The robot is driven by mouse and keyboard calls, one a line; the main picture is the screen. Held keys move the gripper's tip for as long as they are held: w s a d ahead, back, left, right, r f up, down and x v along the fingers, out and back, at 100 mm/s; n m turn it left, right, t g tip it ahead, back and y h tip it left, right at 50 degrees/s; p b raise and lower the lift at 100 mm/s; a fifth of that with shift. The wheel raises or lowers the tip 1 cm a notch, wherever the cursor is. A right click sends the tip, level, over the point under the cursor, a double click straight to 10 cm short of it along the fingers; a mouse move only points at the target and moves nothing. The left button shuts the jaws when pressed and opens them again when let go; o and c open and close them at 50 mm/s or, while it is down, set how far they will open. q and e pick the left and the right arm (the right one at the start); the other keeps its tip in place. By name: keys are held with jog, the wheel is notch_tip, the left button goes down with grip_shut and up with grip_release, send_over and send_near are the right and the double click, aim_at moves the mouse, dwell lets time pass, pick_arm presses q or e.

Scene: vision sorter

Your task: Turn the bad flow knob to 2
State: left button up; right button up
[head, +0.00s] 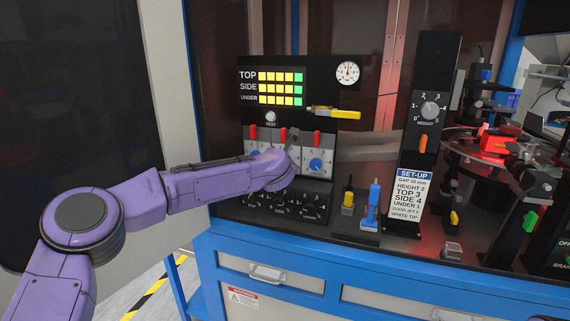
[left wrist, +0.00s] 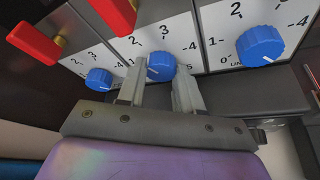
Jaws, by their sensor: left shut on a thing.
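Three white dial plates with blue knobs sit on the black panel. In the left wrist view, the left blue knob (left wrist: 99,79), middle blue knob (left wrist: 161,66) and right blue knob (left wrist: 260,46) show. My left gripper (left wrist: 158,76) is shut on the middle knob, its fingers on either side. A white mark on that knob faces lower left. In the head view, my left gripper (head: 280,170) covers the middle knob; the right knob (head: 317,165) is clear. No label reading bad flow is legible. My right gripper is out of view.
Red levers (head: 317,138) stand above the knobs. A row of small black dials (head: 312,207) lies below. To the right are a yellow-handled tool (head: 345,114), a height dial (head: 430,109) and a set-up card (head: 413,190). A blue-framed bench (head: 300,260) runs below.

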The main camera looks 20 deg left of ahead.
pick_arm(q)
jog(key=shift+f, duration=0.1)
jog(key=o, duration=1)
jog(key=shift+o, duration=0.2)
jog(key=shift+s, duration=0.2)
jog(key=b+v, duration=0.3)
jog(key=v, duration=0.7)
